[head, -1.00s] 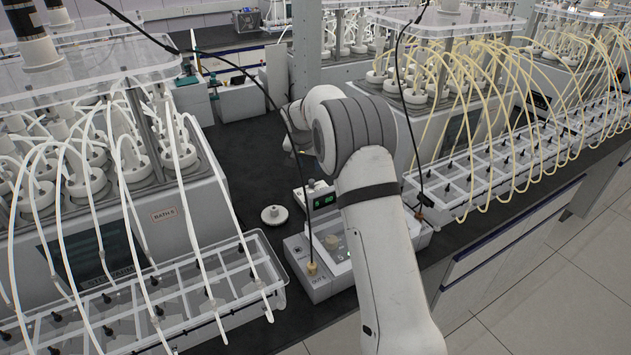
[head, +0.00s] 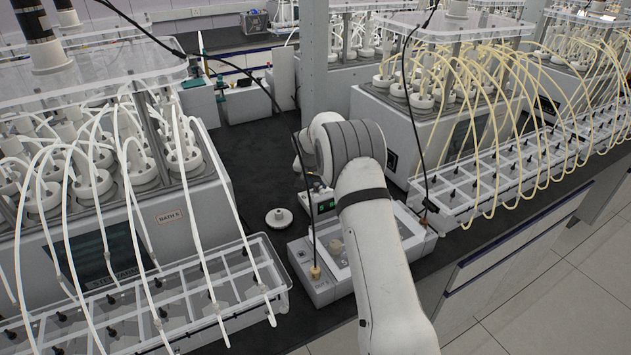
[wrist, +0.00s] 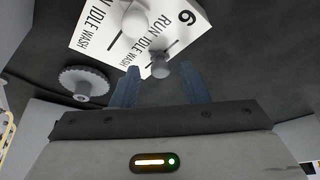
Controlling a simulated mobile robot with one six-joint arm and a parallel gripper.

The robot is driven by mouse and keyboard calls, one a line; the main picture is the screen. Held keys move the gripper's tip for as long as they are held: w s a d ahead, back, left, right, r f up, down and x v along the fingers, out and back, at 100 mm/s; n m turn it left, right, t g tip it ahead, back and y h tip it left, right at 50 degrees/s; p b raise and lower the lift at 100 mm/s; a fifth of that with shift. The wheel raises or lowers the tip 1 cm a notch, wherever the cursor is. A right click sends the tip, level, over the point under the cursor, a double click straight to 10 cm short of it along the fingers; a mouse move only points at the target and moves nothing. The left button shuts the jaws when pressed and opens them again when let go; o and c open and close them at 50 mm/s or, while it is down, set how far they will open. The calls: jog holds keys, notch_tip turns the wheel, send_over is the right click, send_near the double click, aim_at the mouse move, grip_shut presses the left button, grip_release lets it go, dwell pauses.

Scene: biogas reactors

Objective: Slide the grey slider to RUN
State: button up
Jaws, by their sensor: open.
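In the wrist view, a white label plate (wrist: 118,48) carries two rows of the words RUN, IDLE and WASH, and a 6. A small grey knob (wrist: 160,67), which looks like the grey slider, shows by the plate's lower edge, near the WASH of the right-hand row. A larger pale round knob (wrist: 134,20) stands over the plate further up. My gripper (wrist: 160,78) is open, with its two bluish fingers apart. The grey knob appears between the fingertips in the picture, and I cannot tell how far beyond them it is.
A ribbed grey disc (wrist: 83,82) lies left of my fingers; a white round cap (head: 279,218) sits on the dark bench in the head view. A control box (head: 322,287) stands by my arm. Tube-filled trays (head: 150,310) are at left, with yellow-tubed trays (head: 500,170) at right.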

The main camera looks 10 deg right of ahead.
jog(key=shift+c, duration=0.4)
grip_shut()
